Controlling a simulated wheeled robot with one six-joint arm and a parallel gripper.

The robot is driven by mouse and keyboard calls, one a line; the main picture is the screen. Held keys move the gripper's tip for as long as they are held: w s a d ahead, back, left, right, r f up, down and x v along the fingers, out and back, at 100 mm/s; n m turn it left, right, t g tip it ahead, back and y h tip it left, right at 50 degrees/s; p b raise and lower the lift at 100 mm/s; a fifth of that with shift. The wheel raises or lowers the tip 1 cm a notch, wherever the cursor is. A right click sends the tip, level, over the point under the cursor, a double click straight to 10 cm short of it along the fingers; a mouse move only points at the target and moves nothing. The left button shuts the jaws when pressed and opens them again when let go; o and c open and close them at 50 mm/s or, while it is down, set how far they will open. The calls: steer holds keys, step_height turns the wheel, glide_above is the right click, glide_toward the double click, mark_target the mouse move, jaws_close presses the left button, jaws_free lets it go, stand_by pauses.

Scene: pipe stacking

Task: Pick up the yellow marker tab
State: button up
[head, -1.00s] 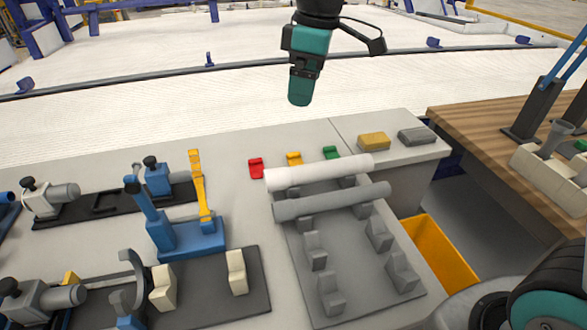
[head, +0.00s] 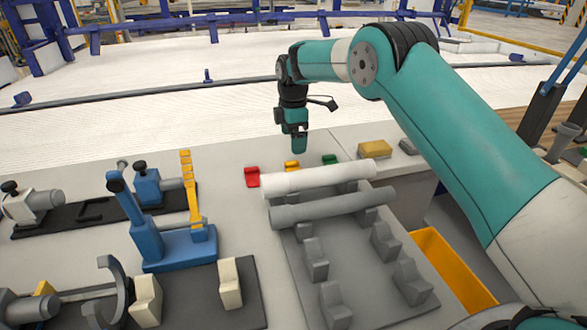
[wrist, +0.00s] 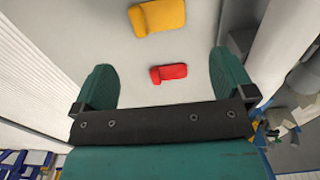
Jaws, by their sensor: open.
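The yellow marker tab (head: 291,165) lies on the grey table behind the white pipe, between a red tab (head: 252,176) and a green tab (head: 329,159). In the wrist view the yellow tab (wrist: 157,17) shows at the top edge, beyond the fingertips. The red tab (wrist: 168,73) shows between the two teal fingers in that view. My gripper (head: 299,148) points down above the table, near the yellow tab in the head view and apart from it. In the wrist view my gripper (wrist: 162,62) is open with nothing held.
A white pipe (head: 320,178) and a grey pipe (head: 330,207) lie across the rack (head: 350,265) in front of the tabs. A blue stand with a yellow upright (head: 192,190) is to the left. A yellow block (head: 374,149) and grey block (head: 408,147) lie right.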

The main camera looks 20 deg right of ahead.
mark_target(294, 165)
steer(key=f, duration=0.5)
steer(key=f+p, duration=0.1)
steer(key=f, duration=0.3)
steer(key=shift+w+d+f, duration=0.1)
steer(key=shift+d+f, duration=0.1)
steer(key=shift+f, duration=0.15)
steer(key=shift+c, duration=0.2)
steer(key=c, duration=0.7)
